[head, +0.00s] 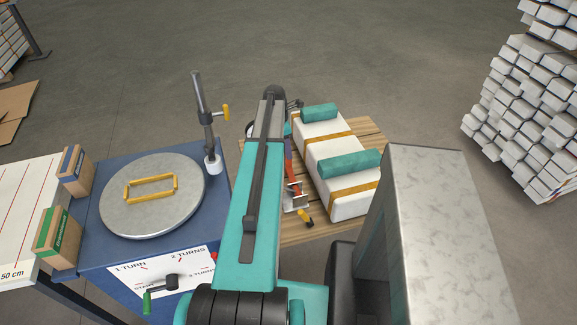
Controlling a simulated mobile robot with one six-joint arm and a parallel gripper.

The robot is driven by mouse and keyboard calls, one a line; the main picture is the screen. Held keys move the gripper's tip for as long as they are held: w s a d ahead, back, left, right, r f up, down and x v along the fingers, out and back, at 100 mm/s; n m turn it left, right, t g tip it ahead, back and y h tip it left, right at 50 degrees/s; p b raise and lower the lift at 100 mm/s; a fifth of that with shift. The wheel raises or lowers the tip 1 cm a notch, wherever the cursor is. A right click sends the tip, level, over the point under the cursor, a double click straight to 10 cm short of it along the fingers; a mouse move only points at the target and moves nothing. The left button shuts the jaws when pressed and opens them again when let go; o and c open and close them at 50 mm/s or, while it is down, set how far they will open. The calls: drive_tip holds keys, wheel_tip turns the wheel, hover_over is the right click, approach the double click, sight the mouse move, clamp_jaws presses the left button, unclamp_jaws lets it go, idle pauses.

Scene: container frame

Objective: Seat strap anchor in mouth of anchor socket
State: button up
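My teal arm (255,190) reaches forward through the middle of the head view and hides much of what lies behind it. Beside its right edge, a small silver bracket-like part (295,200) shows, with a small yellow and black piece (306,217) just below it, over the pallet's near left part. I cannot tell whether these are the strap anchor, its socket or parts of my gripper. My gripper's fingers cannot be made out clearly, nor whether they hold anything.
A white load (322,155) with yellow straps and teal rolls lies on a wooden pallet (300,235). Left is a blue stand (95,262) with a round plate (120,215), yellow frame (151,188), post (205,115) and green-handled crank (160,285). White stacks stand right; floor behind is clear.

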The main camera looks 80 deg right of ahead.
sight(288, 163)
drive_tip(key=shift+s+f, duration=0.1)
drive_tip(key=shift+f, duration=0.6)
drive_tip(key=shift+f, duration=0.1)
drive_tip(key=shift+s+d+f+p, duration=0.1)
drive_tip(key=shift+s+f+p, duration=0.1)
drive_tip(key=shift+f+p, duration=0.8)
drive_tip(key=shift+s+d+f+p, duration=0.1)
drive_tip(key=shift+s+f+p, duration=0.2)
drive_tip(key=shift+f, duration=1.2)
drive_tip(key=shift+w, duration=0.1)
clamp_jaws()
